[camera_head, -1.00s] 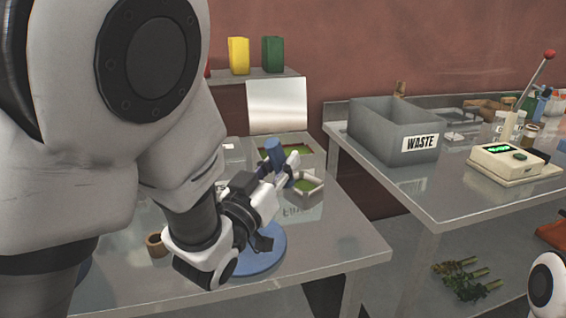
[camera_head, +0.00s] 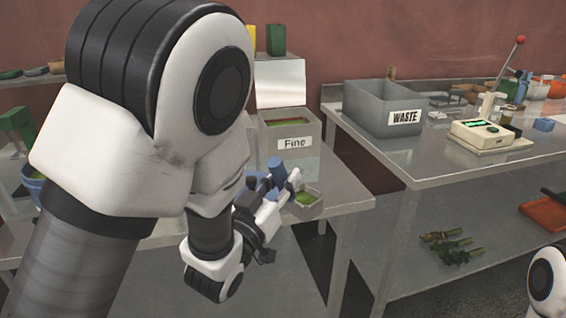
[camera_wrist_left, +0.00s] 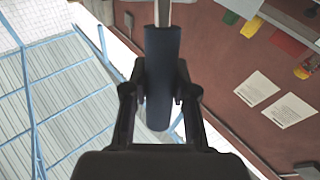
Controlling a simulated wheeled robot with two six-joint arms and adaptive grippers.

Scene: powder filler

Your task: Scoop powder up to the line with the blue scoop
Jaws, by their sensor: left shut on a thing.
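My left gripper (camera_head: 276,197) is shut on the dark blue handle (camera_head: 277,172) of the blue scoop. In the left wrist view the handle (camera_wrist_left: 161,75) sits between the two fingers, with a metal rod running out beyond it. The scoop's grey cup (camera_head: 312,212) is beside the gripper and holds green powder (camera_head: 305,198). The line is too small to make out. The scoop is in front of the grey "Fine" container (camera_head: 295,157), near the table's right side; I cannot tell its height. Green powder (camera_head: 286,123) shows in that container. My right gripper is out of view.
A grey WASTE bin (camera_head: 375,110) and a cream scale (camera_head: 492,136) stand on the right table (camera_head: 440,170). A gap separates the two tables. A blue bowl (camera_head: 33,180) is at the left. My left arm hides much of the near table.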

